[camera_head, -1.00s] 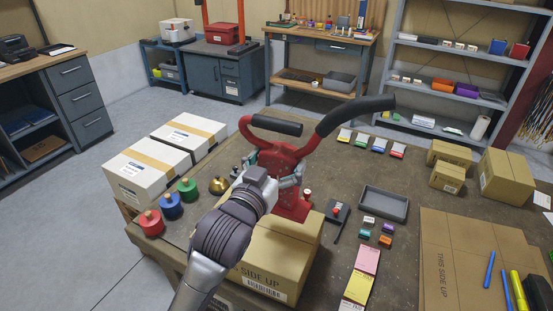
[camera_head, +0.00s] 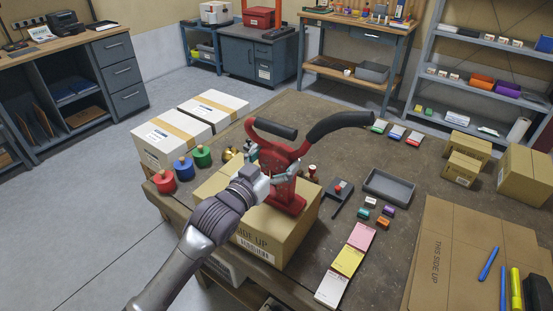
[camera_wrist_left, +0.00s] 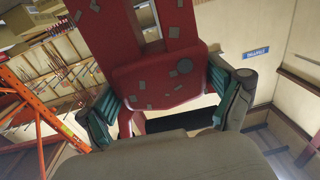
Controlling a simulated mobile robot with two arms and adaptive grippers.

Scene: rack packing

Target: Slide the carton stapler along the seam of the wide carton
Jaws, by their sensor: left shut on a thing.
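The carton stapler (camera_head: 279,160) is a red tool with two black-gripped handles. It stands upright on top of the wide carton (camera_head: 264,236), a brown closed box near the table's front edge. My left gripper (camera_head: 271,178) is shut on the stapler's red body from the front left. In the left wrist view the stapler's worn red body (camera_wrist_left: 160,80) sits between my two gripper fingers (camera_wrist_left: 165,87). The stapler's base and my arm cover much of the carton's top, and the seam cannot be made out. My right gripper is not in view.
White cartons (camera_head: 168,144) stand at the left, with red, blue and green weights (camera_head: 184,169) beside them. A grey tray (camera_head: 389,187), small coloured blocks and label pads (camera_head: 347,260) lie right of the carton. Flat cardboard (camera_head: 440,255) lies at the right.

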